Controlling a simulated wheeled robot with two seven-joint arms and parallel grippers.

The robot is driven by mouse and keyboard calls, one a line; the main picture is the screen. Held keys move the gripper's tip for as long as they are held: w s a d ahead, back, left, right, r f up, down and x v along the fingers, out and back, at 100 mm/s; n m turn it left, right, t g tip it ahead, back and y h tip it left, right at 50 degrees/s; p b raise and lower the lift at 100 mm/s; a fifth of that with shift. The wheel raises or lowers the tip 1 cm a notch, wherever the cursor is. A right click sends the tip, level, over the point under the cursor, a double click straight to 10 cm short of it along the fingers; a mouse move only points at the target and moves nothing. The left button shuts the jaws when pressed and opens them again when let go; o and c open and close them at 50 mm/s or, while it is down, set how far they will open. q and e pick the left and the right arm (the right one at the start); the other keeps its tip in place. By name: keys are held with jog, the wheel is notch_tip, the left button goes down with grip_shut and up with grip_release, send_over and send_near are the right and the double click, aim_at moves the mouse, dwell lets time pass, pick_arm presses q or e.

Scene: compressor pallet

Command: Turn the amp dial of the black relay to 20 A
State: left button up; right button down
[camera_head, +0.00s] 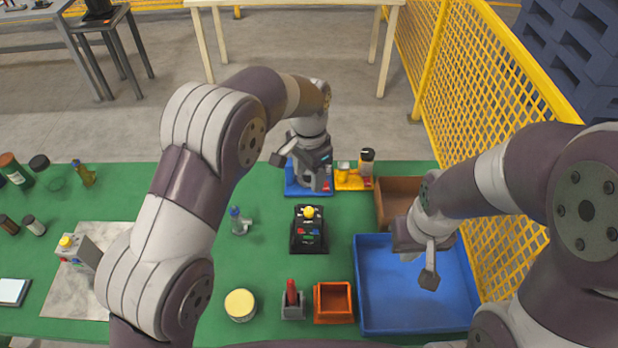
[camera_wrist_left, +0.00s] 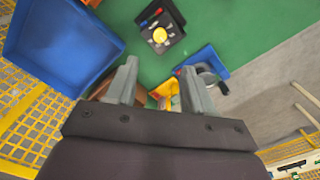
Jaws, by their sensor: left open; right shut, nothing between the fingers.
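The black relay (camera_head: 309,243) lies on the green table near the middle. It has a yellow round knob (camera_head: 310,212) at its far end and small red and blue parts on its face; any dial marks are too small to read. It also shows at the top of the left wrist view (camera_wrist_left: 176,23), with the yellow knob (camera_wrist_left: 160,35) towards me. My left gripper (camera_head: 300,172) is open and empty beyond the relay, over a small blue tray, apart from the relay; its fingers (camera_wrist_left: 160,78) show in the left wrist view. My right gripper (camera_head: 429,276) is shut and empty above the large blue bin.
The large blue bin (camera_head: 365,318) is at right, with a brown box (camera_head: 397,190) behind it. The small blue tray (camera_head: 294,187) and a yellow holder (camera_head: 347,184) are beyond the relay. An orange box (camera_head: 333,317) and red-handled part (camera_head: 291,293) stand nearer. Yellow fencing (camera_head: 470,80) borders the right.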

aim_at(309, 210)
pick_arm(q)
notch_tip(309, 210, down, 13)
jog(key=n, duration=1)
jog(key=shift+c, duration=0.4)
